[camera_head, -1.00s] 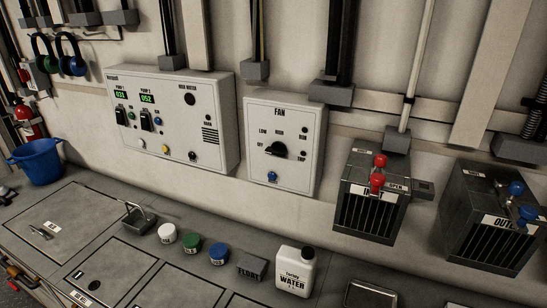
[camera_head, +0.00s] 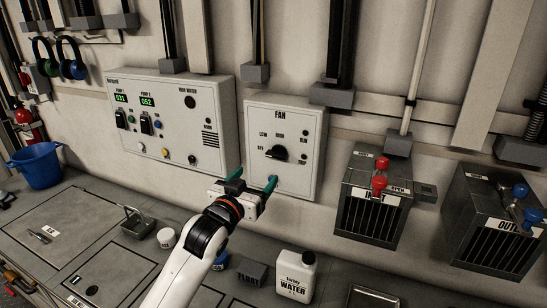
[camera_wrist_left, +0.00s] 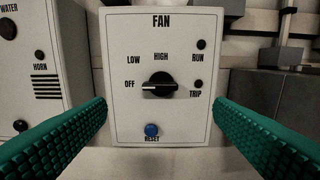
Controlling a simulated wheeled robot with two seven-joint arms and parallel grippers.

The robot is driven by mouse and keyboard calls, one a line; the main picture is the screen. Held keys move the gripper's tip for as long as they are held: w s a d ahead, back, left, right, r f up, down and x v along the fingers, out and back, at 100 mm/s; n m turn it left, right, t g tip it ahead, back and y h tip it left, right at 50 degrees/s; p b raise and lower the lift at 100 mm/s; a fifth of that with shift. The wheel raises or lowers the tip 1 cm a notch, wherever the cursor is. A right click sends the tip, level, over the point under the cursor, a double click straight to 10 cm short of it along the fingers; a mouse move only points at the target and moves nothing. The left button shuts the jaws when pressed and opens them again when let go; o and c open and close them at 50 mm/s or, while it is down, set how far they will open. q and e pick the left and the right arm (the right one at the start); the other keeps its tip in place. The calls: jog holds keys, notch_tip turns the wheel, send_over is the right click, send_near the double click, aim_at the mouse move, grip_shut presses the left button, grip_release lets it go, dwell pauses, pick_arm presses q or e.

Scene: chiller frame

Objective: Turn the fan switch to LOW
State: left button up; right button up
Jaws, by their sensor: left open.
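The fan panel (camera_head: 285,125) is a pale box on the wall, labelled FAN, and it fills the middle of the left wrist view (camera_wrist_left: 122,80). Its black rotary switch (camera_head: 277,153) sits at the centre, with OFF, LOW and HIGH printed around it. In the left wrist view the knob (camera_wrist_left: 159,86) lies level, its pale line pointing left at OFF. A blue RESET button (camera_wrist_left: 152,130) is below the knob. My left gripper (camera_head: 254,181) is open and empty in front of the panel's lower left part, with green fingers either side of the panel in its wrist view. My right gripper is not visible.
The pump panel (camera_head: 170,115) is left of the fan panel. A water bottle (camera_head: 297,275) stands on the counter below. Two dark valve boxes, the inlet (camera_head: 367,213) and the outlet (camera_head: 485,232), are at the right. A blue bucket (camera_head: 38,166) stands far left.

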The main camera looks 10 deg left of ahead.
aim_at(275, 155)
pick_arm(q)
jog(key=w, duration=0.4)
jog(key=w+d+p, duration=0.1)
jog(key=w, duration=0.2)
jog(key=w+d, duration=0.1)
jog(key=w, duration=0.3)
jog(key=shift+w+d+p, duration=0.2)
jog(key=shift+w+p, duration=0.1)
jog(key=shift+p, duration=0.1)
jog(key=c, duration=1)
